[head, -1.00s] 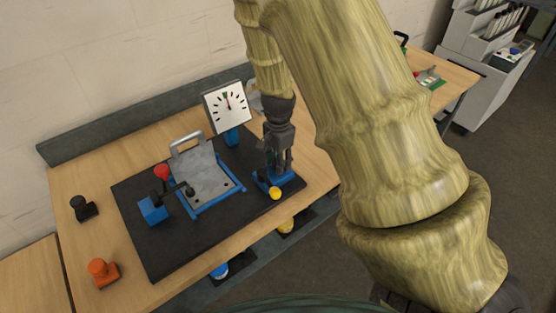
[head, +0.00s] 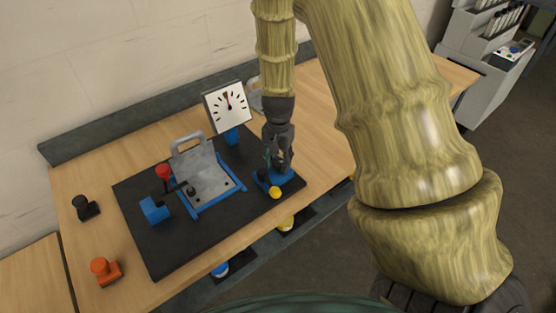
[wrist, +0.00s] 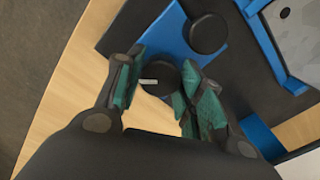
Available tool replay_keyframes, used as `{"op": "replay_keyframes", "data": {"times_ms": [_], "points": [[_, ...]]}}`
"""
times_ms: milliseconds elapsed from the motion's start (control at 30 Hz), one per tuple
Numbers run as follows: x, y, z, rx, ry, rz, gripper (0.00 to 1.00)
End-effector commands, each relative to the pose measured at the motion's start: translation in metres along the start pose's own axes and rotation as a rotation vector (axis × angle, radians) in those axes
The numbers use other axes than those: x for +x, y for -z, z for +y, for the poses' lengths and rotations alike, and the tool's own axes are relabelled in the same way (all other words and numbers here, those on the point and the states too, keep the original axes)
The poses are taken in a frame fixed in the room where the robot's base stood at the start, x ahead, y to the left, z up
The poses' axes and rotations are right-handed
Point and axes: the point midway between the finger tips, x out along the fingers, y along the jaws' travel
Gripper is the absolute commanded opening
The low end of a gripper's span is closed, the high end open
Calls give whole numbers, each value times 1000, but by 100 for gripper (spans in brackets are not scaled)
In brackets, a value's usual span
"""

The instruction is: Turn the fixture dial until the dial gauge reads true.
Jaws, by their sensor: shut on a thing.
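The white dial gauge (head: 228,108) stands upright on a blue post at the back of the black mat. Its red needle points close to straight up; the exact reading is too small to tell. My gripper (head: 277,172) is low over a blue fixture base (head: 287,182) at the mat's right side. In the wrist view, my gripper (wrist: 160,88) has its teal fingertips on either side of a round black dial (wrist: 163,75) with a white pointer mark, and is shut on it. The mark points left. The fingers partly hide the dial's sides.
Another black round knob (wrist: 207,33) sits close by on the blue base. A yellow knob (head: 275,193) is at its front. A grey plate (head: 203,180) with a handle, a red-knobbed lever (head: 163,171) and a blue block (head: 154,210) are to the left.

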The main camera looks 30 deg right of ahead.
Motion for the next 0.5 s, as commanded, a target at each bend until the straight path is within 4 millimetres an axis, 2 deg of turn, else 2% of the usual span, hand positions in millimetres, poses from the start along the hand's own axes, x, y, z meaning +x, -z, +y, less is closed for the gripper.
{"op": "replay_keyframes", "data": {"times_ms": [300,333,433,500], "points": [[-1,2,-1,0,2,3,14],[-1,2,-1,0,2,3,41],[-1,1,-1,0,1,3,59],[-1,1,0,0,1,2,59]]}}
